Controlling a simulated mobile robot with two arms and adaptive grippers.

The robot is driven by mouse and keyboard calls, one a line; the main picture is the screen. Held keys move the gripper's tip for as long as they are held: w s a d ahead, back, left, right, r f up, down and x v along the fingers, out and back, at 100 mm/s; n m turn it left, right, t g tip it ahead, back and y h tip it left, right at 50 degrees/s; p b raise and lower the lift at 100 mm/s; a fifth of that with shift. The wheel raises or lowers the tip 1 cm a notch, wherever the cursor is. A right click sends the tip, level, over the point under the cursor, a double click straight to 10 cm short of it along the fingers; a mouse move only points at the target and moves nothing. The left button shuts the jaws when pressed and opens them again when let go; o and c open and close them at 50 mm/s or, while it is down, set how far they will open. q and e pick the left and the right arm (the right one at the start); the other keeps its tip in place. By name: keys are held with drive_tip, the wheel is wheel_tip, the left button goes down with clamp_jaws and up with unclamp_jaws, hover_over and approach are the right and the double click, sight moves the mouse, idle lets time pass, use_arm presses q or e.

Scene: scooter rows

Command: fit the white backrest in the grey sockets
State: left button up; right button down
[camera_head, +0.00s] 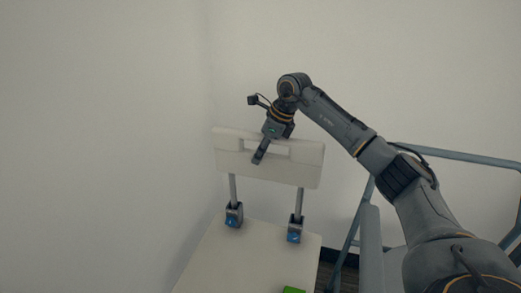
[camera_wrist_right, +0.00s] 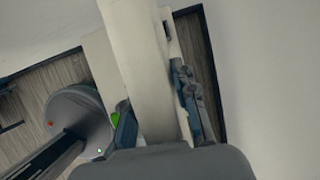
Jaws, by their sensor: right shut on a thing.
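The white backrest (camera_head: 300,172) stands upright above a white seat (camera_head: 245,262) in the head view. It has a slot along its top and two metal posts below. The posts' lower ends meet the two grey sockets with blue fronts, the left one (camera_head: 234,215) and the right one (camera_head: 295,230). I cannot tell how deep the posts sit. My right gripper (camera_head: 260,153) is shut on the backrest's top bar, at its middle. In the right wrist view the backrest (camera_wrist_right: 148,75) runs between the fingers. My left gripper is in neither view.
A blue-grey tubular frame (camera_head: 460,157) stands at the right, behind my right arm. Bare white walls (camera_head: 100,130) lie to the left and behind. A small green thing (camera_head: 293,290) shows at the seat's near edge. Wooden floor (camera_wrist_right: 55,80) shows in the wrist view.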

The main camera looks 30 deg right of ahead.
sight(261, 167)
wheel_tip(261, 167, down, 2)
drive_tip(key=shift+f+b, duration=0.2)
drive_tip(key=shift+b, duration=0.3)
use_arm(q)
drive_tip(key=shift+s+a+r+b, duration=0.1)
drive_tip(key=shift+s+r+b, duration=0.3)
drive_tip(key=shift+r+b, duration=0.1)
use_arm(e)
drive_tip(key=shift+f, duration=1.25)
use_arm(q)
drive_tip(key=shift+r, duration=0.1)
use_arm(e)
drive_tip(key=shift+f, duration=0.25)
drive_tip(key=c, duration=1)
unclamp_jaws()
drive_tip(key=shift+f, duration=0.1)
drive_tip(key=v, duration=1.2)
